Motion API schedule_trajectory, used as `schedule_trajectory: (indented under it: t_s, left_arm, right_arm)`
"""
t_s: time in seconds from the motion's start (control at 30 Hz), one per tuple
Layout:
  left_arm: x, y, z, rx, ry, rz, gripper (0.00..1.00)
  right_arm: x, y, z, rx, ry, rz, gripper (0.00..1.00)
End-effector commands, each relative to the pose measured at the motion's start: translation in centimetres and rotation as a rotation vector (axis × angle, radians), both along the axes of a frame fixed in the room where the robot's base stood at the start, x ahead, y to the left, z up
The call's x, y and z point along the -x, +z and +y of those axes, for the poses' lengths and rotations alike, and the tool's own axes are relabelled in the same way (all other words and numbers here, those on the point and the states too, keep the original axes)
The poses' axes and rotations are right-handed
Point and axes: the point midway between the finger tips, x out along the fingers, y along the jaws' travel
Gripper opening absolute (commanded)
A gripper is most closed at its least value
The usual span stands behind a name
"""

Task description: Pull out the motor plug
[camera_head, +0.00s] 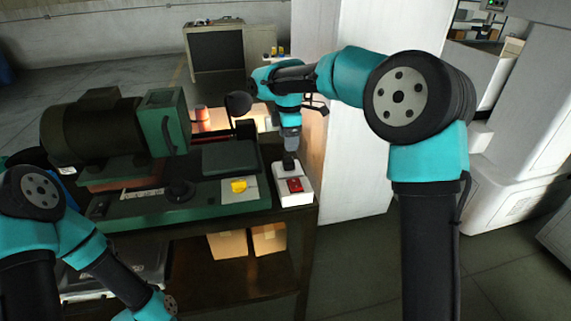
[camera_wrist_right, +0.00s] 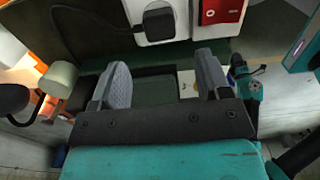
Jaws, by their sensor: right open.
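The black motor plug (camera_head: 290,163) sits in the white socket box (camera_head: 302,198) at the right end of the bench. In the right wrist view the plug (camera_wrist_right: 158,24) is seated in the box's white face, with a dark cable running left. My right gripper (camera_head: 291,143) points down just above the plug. In the right wrist view its two grey fingers (camera_wrist_right: 164,78) are apart with nothing between them; the plug shows beyond them. Whether the fingers touch the plug is not clear. My left arm is at the lower left; its gripper is out of view.
A red switch (camera_head: 295,185) is on the box beside the plug. A white cabinet (camera_head: 360,150) stands close behind on the right. Cartons (camera_head: 228,245) lie on the lower shelf.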

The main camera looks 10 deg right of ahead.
Motion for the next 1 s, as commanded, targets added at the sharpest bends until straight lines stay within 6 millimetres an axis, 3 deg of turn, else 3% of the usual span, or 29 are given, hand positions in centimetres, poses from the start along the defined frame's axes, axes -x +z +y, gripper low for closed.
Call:
schedule_trajectory:
  t_s: [0.43, 1.0]
  left_arm:
    - [0.0, 0.0, 0.0, 0.0, 0.0, 0.0, 0.43]
    - [0.0, 0.0, 0.0, 0.0, 0.0, 0.0, 0.43]
  right_arm:
    - [0.0, -1.1, -0.1, 0.0, -0.002, -0.001, 0.7]
    - [0.0, -7.4, -0.1, 0.001, -0.002, 0.0, 0.7]
